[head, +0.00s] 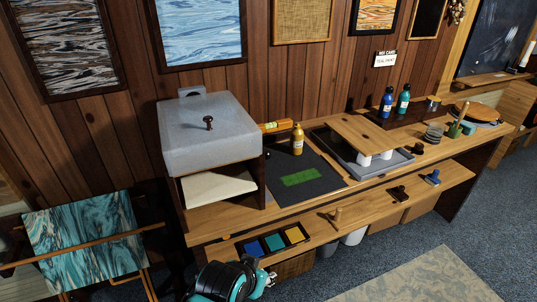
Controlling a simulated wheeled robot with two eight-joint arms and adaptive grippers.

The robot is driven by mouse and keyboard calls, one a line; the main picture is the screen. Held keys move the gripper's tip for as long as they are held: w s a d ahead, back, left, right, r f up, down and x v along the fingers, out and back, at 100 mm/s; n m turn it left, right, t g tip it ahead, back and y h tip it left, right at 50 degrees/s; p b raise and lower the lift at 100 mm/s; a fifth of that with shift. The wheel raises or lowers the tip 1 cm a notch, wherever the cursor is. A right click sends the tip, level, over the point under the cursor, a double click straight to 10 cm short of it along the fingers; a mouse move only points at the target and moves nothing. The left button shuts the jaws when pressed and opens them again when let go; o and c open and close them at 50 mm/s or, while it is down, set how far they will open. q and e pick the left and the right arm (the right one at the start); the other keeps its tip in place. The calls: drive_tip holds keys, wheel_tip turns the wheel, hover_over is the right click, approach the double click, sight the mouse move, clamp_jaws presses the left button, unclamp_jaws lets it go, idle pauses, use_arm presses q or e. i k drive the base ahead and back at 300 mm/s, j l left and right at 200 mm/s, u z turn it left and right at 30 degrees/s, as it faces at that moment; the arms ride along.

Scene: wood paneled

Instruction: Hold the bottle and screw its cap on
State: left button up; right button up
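A yellow bottle (297,142) stands upright on the dark mat, with a narrow top; I cannot make out a separate cap on it. A blue bottle (387,105) and a teal bottle (404,101) stand upright on a dark board at the back right, both with dark tops. A small dark round piece (418,149) lies on the bench right of the grey tray; I cannot tell whether it is a cap. Part of my arm, apparently the left, shows at the bottom edge; its gripper (267,280) is small and unclear, far from the bottles. My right gripper is out of view.
The wooden bench carries a grey box-like unit (208,135), a dark mat (268,170) with a green patch, and a grey tray (345,165) under a wooden board (372,136). A lower shelf (365,208) juts out in front, holding a color tray (302,232).

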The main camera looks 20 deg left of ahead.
sight(296, 139)
drive_tip(key=i+l+u, duration=0.3)
drive_tip(key=i+l, duration=0.15)
drive_tip(key=i, duration=0.15)
drive_tip(key=i+l+u, duration=0.3)
drive_tip(key=i+l, duration=0.2)
drive_tip(key=i+l+u, duration=0.3)
drive_tip(key=i+l, duration=0.15)
drive_tip(key=l, duration=0.3)
